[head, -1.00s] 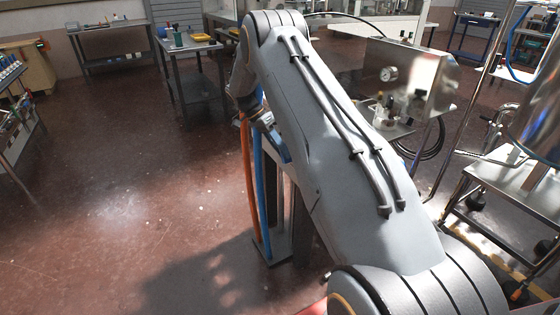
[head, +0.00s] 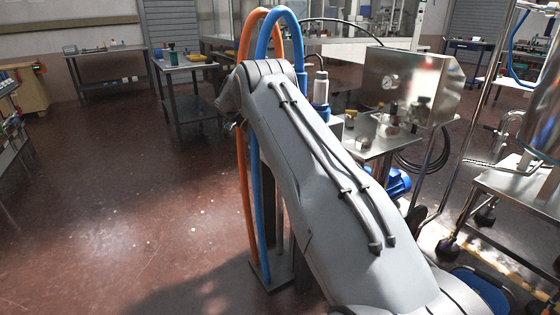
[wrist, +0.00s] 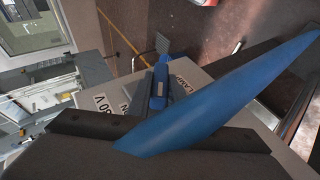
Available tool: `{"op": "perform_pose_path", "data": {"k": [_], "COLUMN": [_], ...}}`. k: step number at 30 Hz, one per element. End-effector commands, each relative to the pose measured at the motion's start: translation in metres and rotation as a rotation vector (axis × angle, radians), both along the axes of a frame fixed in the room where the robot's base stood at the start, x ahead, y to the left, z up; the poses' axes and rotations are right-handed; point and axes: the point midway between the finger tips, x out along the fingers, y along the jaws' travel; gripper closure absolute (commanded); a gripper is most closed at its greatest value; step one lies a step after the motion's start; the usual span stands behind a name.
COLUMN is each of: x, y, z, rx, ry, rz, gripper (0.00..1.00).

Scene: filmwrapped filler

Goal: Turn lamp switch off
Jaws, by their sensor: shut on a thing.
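In the wrist view, a pale box (wrist: 97,98) carries black lettering, partly covered. One label seems to start "LAM" and another reads like "0 V". My gripper (wrist: 161,76) is over this box, its dark jaws shut on a narrow blue piece (wrist: 158,88). This piece sits at the lettering and looks like the lamp switch, but its setting cannot be told. A blue hose (wrist: 220,98) crosses close in front of the camera and hides part of the box.
In the head view, an orange hose (head: 243,150) and the blue hose (head: 258,190) loop up beside my arm. A steel box with a gauge (head: 408,82) and a steel cart (head: 525,188) stand at right. The red-brown floor (head: 130,200) at left is clear.

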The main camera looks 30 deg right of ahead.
Motion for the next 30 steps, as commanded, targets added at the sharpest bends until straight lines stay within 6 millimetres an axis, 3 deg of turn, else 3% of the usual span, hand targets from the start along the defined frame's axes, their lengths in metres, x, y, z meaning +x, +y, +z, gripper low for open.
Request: {"op": "perform_pose_path", "data": {"k": [14,15,18,30], "x": [0.0004,0.0004,0.0004,-0.0004], "y": [-0.0004,-0.0004,-0.0004,-0.0003], "z": [0.0004,0.0004,0.0003,0.0012], "rx": [-0.002,-0.002,-0.002,0.0], "ry": [0.008,0.008,0.008,-0.002], "rz": [0.001,0.001,0.001,0.001], "gripper": [1.0,0.78,0.62,0.62]}}
